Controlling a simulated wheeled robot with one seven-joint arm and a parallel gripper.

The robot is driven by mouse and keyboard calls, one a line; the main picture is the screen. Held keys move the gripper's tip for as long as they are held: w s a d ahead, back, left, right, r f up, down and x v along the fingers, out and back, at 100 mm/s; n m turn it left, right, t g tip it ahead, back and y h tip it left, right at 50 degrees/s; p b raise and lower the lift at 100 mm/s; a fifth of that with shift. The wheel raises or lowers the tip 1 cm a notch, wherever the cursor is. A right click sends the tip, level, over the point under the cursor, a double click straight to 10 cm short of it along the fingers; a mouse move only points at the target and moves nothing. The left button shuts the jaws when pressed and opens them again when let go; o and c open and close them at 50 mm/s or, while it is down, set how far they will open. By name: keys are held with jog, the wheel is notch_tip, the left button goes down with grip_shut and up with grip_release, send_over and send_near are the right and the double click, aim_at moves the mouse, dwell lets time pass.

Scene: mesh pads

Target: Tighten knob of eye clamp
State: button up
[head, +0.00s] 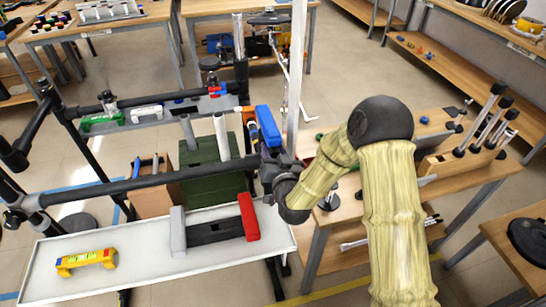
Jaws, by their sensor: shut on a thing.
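My gripper (274,166) is at the right end of the front black horizontal bar (150,183). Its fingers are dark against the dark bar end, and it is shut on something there. The held part is mostly hidden by the fingers; I cannot make out its shape. A blue piece (267,125) with an orange part beside it stands just above my gripper, close to the bar's end. I cannot tell for certain which part is the eye clamp or its knob.
A white tray table (150,272) below holds a red-and-grey-ended black piece (215,232) and a yellow level (86,262). A rear bar (155,98) runs behind. A pale upright pole (297,60) stands close to my gripper. A wooden bench (460,180) is right.

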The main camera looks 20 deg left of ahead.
jog(key=shift+d+f+m+b, duration=0.1)
jog(key=shift+m+b, duration=1.2)
jog(key=shift+m, duration=0.6)
jog(key=o, duration=1)
jog(key=shift+d, duration=0.1)
